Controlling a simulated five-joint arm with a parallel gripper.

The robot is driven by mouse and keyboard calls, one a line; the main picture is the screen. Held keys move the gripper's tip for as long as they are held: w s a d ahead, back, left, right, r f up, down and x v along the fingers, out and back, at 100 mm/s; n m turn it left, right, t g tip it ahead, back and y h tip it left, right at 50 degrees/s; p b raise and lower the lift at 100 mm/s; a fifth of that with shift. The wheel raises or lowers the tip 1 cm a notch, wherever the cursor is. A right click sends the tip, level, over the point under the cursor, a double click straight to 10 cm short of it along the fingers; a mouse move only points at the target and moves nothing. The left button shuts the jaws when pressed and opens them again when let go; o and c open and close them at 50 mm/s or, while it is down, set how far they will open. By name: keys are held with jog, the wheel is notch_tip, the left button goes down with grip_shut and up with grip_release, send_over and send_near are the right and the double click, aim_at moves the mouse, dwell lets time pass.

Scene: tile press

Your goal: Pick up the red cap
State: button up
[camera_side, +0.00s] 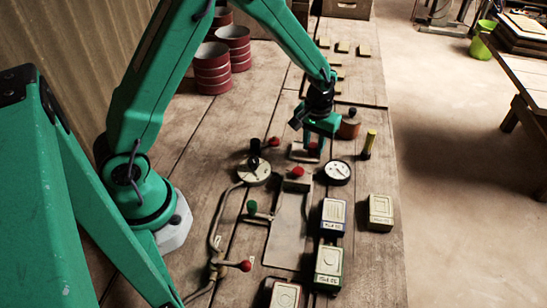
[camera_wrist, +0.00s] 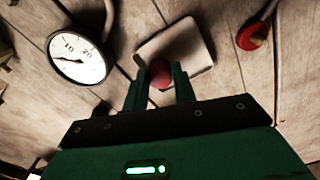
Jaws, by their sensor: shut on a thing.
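The red cap (camera_wrist: 161,76) is a small, rounded red piece between the two green fingers of my gripper (camera_wrist: 168,74) in the wrist view. My gripper is shut on it, and the fingers hide its sides. In the side view my gripper (camera_side: 312,148) points down at the back of the work area, with a bit of the red cap (camera_side: 313,146) showing by the fingers. A pale, flat plate (camera_wrist: 195,40) lies behind the cap in the wrist view. I cannot tell whether the cap touches it.
A white dial gauge (camera_side: 337,173) stands close to the right of my gripper; it also shows in the wrist view (camera_wrist: 77,58). A red-knobbed lever (camera_side: 274,142) is to the left. A yellow-black upright piece (camera_side: 368,143) and several small boxes (camera_side: 380,211) are on the right.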

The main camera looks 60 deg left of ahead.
jog(key=shift+r, duration=0.1)
jog(key=shift+r, duration=0.55)
jog(key=r, duration=0.3)
jog(key=shift+s+d+r, duration=0.1)
jog(key=shift+d, duration=0.1)
jog(key=s+d+r, duration=0.6)
jog(key=d, duration=0.3)
jog(key=shift+d+r, duration=0.2)
jog(key=shift+r, duration=0.05)
jog(key=shift+s+a, duration=0.1)
jog(key=n, duration=0.4)
send_near(314, 146)
jog(key=s+a+f, duration=0.1)
jog(key=s+a, duration=0.5)
jog(key=a, duration=0.3)
jog(key=shift+s+a+f+n, duration=0.1)
jog(key=shift+a+f+n, duration=0.2)
jog(key=shift+a, duration=0.2)
jog(key=shift+f, duration=0.15)
